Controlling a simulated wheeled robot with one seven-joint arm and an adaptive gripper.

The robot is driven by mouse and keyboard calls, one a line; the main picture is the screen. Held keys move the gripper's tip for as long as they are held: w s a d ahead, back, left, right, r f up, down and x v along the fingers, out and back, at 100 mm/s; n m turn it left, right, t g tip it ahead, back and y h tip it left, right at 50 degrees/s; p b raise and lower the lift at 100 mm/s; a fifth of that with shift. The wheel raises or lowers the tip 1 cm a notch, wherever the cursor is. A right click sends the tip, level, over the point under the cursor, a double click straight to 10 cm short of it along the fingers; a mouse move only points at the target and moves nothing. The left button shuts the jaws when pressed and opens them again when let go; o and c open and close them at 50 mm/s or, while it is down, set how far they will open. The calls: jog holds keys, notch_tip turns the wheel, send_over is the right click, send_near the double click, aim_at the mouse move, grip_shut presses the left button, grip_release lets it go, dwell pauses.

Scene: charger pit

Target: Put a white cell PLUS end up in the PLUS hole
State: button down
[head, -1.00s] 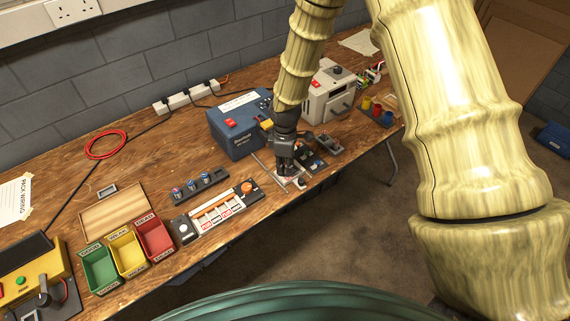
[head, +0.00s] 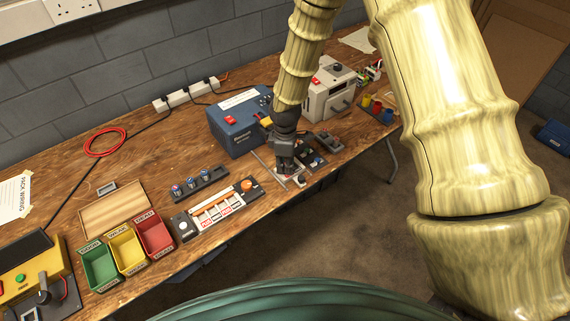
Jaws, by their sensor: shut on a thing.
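My gripper (head: 285,168) points down low over the table, at the pale-and-grey tray (head: 267,163) in front of the blue box. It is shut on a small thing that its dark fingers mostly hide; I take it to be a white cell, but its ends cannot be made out. A small whitish piece (head: 299,181) shows just right of the fingertips. Whether it is part of the held thing is unclear. The PLUS hole cannot be picked out at this size.
A blue box (head: 235,133) with a red switch stands close behind my gripper, a light grey machine (head: 327,97) behind right. A white-and-red labelled strip (head: 217,212), a dark rack (head: 200,185) and green (head: 99,268), yellow (head: 127,251) and red bins (head: 154,235) lie left.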

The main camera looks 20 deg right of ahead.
jog(key=shift+f, duration=0.25)
dwell(0.3)
jog(key=c, duration=1.3)
grip_release()
jog(key=shift+r, duration=0.1)
jog(key=shift+r+p, duration=2.65)
jog(key=shift+r, duration=0.8)
